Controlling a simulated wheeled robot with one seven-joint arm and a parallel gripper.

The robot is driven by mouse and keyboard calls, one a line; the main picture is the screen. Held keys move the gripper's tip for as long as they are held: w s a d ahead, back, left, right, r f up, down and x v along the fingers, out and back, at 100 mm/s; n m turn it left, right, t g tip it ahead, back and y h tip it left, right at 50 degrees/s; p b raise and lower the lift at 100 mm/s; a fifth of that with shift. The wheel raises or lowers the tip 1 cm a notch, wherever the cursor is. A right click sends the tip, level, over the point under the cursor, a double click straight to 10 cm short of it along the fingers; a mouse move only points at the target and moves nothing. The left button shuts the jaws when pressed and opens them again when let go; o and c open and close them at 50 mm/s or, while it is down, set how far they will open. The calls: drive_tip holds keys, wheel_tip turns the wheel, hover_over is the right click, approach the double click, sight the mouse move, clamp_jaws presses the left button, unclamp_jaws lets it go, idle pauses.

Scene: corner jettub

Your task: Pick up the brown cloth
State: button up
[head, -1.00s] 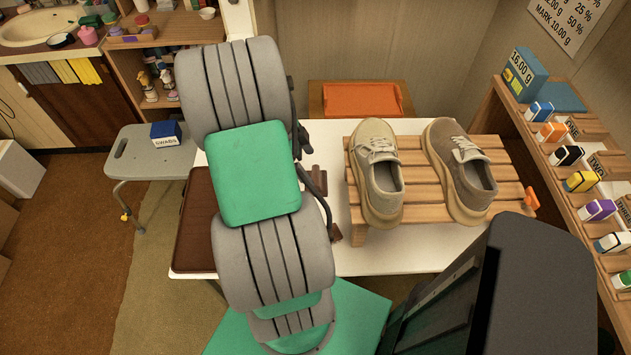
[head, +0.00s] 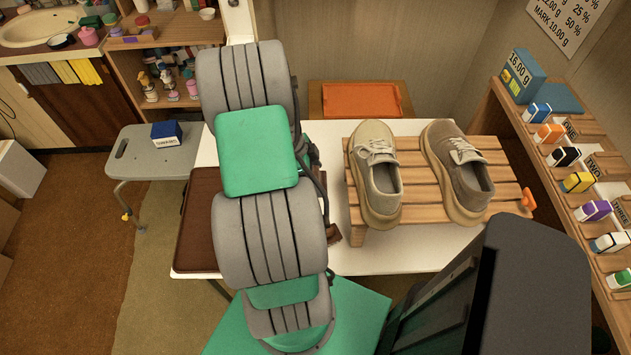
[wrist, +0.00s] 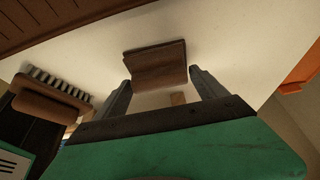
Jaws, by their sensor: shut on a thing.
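The brown cloth (wrist: 155,65) shows in the wrist view as a folded, bent piece between the fingertips of my gripper (wrist: 160,76). My gripper is shut on it, with one finger at each side. The pale tabletop (wrist: 225,35) lies behind it. I cannot tell how far the cloth is above the table.
A brush (wrist: 50,92) lies close to the gripper. A slatted rack (head: 408,205) with two shoes (head: 377,175) stands to the right. A brown mat (head: 197,235) lies at left, an orange tray (head: 362,100) behind. A shelf (head: 545,150) with small boxes flanks the right.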

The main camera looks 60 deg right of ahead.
sight(316, 175)
drive_tip(key=c, duration=0.6)
drive_tip(key=shift+d+r, duration=0.1)
drive_tip(key=shift+r, duration=0.55)
drive_tip(key=shift+r+b, duration=0.45)
drive_tip(key=shift+r, duration=0.4)
drive_tip(key=s+a+r, duration=0.6)
drive_tip(key=a+r, duration=0.4)
drive_tip(key=a, duration=0.2)
drive_tip(key=shift+s+a+b, duration=0.3)
drive_tip(key=shift+b, duration=0.15)
